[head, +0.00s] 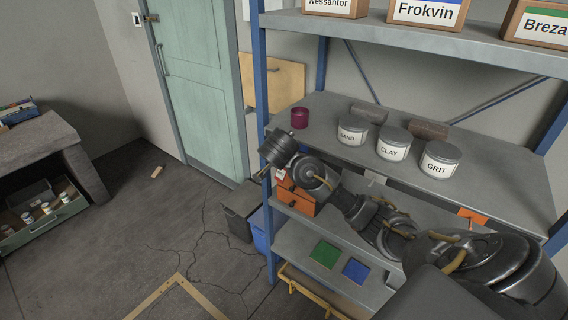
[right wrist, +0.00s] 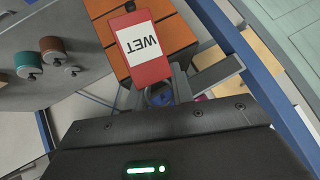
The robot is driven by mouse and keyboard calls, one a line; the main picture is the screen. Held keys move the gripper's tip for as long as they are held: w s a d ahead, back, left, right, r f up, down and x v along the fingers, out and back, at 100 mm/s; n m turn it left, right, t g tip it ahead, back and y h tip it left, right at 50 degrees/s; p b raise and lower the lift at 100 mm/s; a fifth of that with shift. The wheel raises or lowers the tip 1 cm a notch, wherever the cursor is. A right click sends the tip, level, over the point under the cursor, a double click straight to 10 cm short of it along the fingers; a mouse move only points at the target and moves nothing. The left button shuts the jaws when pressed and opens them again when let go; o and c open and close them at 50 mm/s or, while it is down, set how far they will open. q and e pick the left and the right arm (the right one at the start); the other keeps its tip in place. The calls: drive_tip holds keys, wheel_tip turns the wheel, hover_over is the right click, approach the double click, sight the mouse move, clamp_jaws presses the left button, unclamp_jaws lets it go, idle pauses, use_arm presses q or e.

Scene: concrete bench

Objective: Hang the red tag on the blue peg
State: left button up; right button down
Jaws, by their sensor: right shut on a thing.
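The red tag (right wrist: 137,72) has a white label reading WET. In the right wrist view it stands out beyond my right gripper (right wrist: 182,84), which is shut on it at its near end. In the head view a small red and white part of the tag (head: 280,175) shows below my wrist; my arm covers most of the gripper there. A small dark blue round thing (right wrist: 158,97) shows close to the fingers, partly hidden; I cannot tell whether it is the blue peg. I cannot make out the peg in the head view. My left gripper is out of view.
An orange drawer box (head: 302,203) is just behind the tag, beside the rack's blue post (head: 265,100). Tins marked CLAY (head: 393,145) and GRIT (head: 440,160) stand on the shelf above. Green (head: 325,253) and blue (head: 355,270) squares lie below. Open floor is at left.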

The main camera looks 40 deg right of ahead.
drive_tip(key=shift+w+d+f, duration=0.15)
drive_tip(key=shift+w+d, duration=0.05)
drive_tip(key=shift+d, duration=0.55)
drive_tip(key=shift+w+d+f, duration=0.1)
drive_tip(key=shift+w+d, duration=0.15)
drive_tip(key=shift+d, duration=0.45)
drive_tip(key=shift+w+d+f, duration=0.15)
drive_tip(key=shift+w+d, duration=0.05)
drive_tip(key=shift+d, duration=0.55)
drive_tip(key=shift+f, duration=0.15)
